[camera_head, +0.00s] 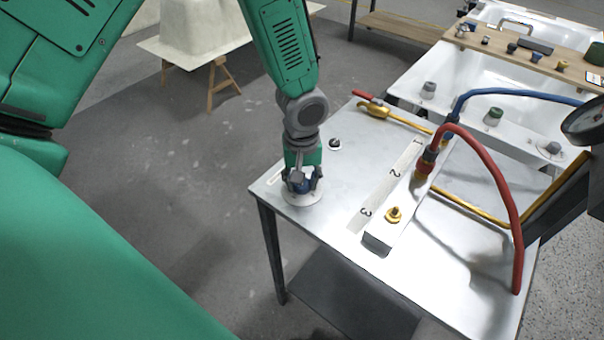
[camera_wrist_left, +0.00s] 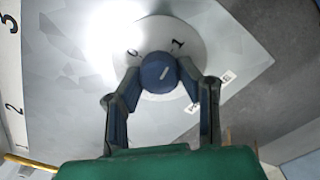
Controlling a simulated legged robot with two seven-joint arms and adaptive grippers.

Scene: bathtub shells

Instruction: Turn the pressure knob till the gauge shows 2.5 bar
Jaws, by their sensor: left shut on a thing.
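My left gripper (camera_head: 302,181) reaches down to the near left corner of the metal table. It is shut on the blue pressure knob (camera_wrist_left: 160,73), with one finger on each side in the left wrist view. The knob has a white mark on its top and sits on a pale round dial plate (camera_wrist_left: 187,32) with printed numbers, one of them a 1. In the head view the gripper mostly hides the knob.
The metal table (camera_head: 459,262) carries a block with numbered places 1 to 3 (camera_head: 385,238), a red hose (camera_head: 500,180), a blue hose (camera_head: 520,94) and a small black-and-white fitting (camera_head: 335,144). White tubs (camera_head: 475,72) stand behind. Floor left of the table is clear.

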